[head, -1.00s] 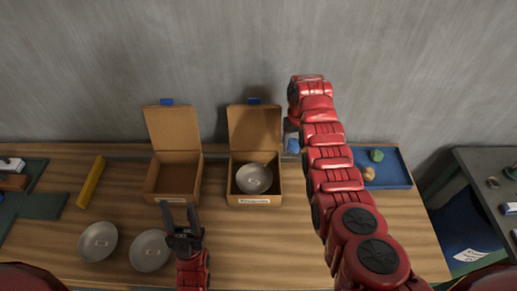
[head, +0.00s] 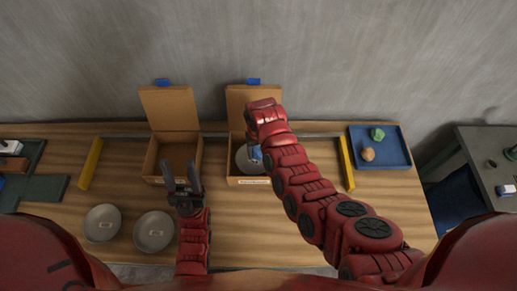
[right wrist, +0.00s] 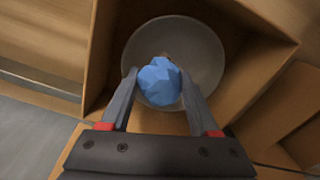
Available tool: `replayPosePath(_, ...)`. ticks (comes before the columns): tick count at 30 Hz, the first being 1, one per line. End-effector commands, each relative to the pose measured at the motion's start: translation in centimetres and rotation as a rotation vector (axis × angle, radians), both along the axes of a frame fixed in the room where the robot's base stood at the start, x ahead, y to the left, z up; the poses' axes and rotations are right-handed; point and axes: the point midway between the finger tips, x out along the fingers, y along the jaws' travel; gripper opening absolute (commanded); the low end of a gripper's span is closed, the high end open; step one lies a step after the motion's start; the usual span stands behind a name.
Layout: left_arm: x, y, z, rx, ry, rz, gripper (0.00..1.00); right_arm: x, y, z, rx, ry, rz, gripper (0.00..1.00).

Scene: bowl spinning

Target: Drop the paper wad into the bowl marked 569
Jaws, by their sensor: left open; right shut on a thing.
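A blue paper wad (right wrist: 160,82) is held between the fingers of my right gripper (right wrist: 160,90), which is shut on it. In the right wrist view the wad hangs above a grey bowl (right wrist: 205,50). This bowl (head: 241,160) sits inside the right-hand open cardboard box (head: 247,181) in the head view, partly hidden by my right arm. Two more grey bowls, one at the far left (head: 102,224) and one beside it (head: 154,231), stand on the table front. Their labels are too small to read. My left gripper (head: 182,180) is open and empty in front of the left box.
An empty open cardboard box (head: 172,160) stands left of the box with the bowl. A blue tray (head: 389,158) at the right holds a green lump (head: 377,134) and a tan lump (head: 367,154). Yellow bars flank the boxes (head: 91,164). The wooden table (head: 245,230) is clear at front middle.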

Motion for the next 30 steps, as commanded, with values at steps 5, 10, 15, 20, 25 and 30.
replayPosePath(5,0.0,0.0,-0.98,0.0,0.0,0.0,0.5,-0.04,-0.07,-1.55,-0.001,0.002,0.0,0.11)
replayPosePath(10,-0.01,0.0,-0.88,0.0,0.0,0.0,0.5,-0.03,-0.05,-1.5,0.0,0.001,-0.001,0.11)
replayPosePath(15,0.0,0.0,-0.88,0.0,0.0,0.0,0.5,-0.03,-0.05,-1.5,0.0,0.001,-0.001,0.78)
replayPosePath(20,-0.01,0.0,-0.88,0.0,0.0,0.0,0.5,-0.03,-0.05,-1.5,0.0,0.001,-0.001,0.97)
replayPosePath(25,0.0,0.0,-0.89,0.0,0.0,0.0,0.5,-0.03,-0.06,-1.51,-0.001,0.002,-0.001,0.97)
replayPosePath(30,0.0,0.0,-1.2,0.0,0.0,0.0,0.5,0.07,0.03,-1.04,0.001,-0.002,0.0,0.97)
